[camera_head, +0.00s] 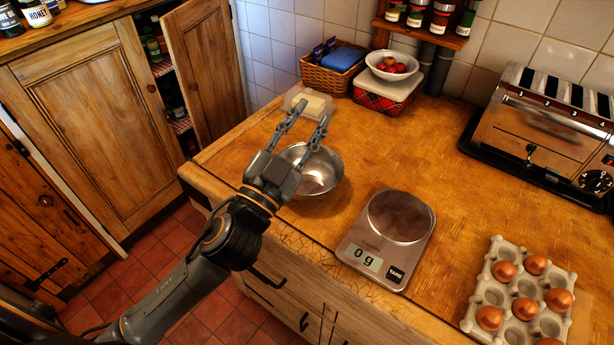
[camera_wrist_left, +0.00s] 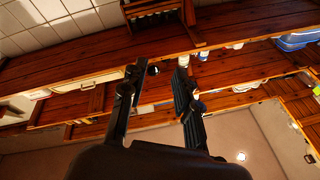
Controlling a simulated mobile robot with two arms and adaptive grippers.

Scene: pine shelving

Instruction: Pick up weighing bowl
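A shiny metal weighing bowl (camera_head: 316,172) sits on the wooden counter, left of the kitchen scale (camera_head: 388,238), which reads 0 g and has a round metal plate. The gripper hides the bowl's left part. In the left wrist view the gripper (camera_wrist_left: 155,85) is also open, aimed up at wooden shelves, and the bowl does not show. My right gripper is not in view.
An egg tray (camera_head: 478,318) with several eggs lies at the front right. A toaster (camera_head: 540,125) stands at the right back. A butter dish (camera_head: 309,103), wicker basket (camera_head: 332,72) and white bowl of red fruit (camera_head: 393,75) stand behind. The counter's middle is clear.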

